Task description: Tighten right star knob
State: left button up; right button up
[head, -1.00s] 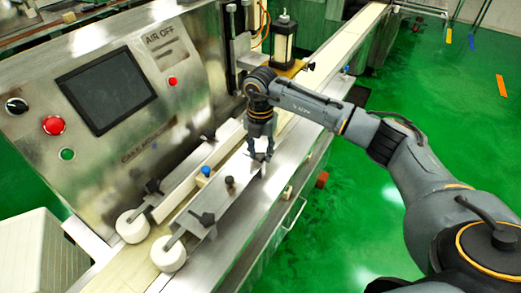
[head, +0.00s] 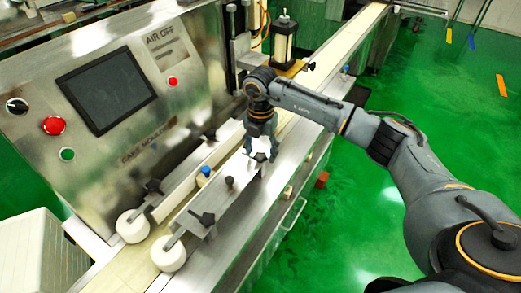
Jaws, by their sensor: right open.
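My right gripper (head: 261,150) points down over the front guide rail of the conveyor, its fingers spread. A dark star knob (head: 259,160) sits just below and between its fingertips, partly hidden by them; I cannot tell whether they touch it. Another dark star knob (head: 207,219) stands at the near end of the same rail. Two more dark knobs stand on the rear rail, one at its far part (head: 209,134) and one at its near end (head: 153,186). My left gripper is not in view.
White rollers (head: 168,254) are at the near end. The machine panel with its screen (head: 106,91) rises at left. Green floor is open at right.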

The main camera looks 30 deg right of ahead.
aim_at(260, 155)
notch_tip(260, 155, up, 12)
dwell(0.5)
dwell(0.3)
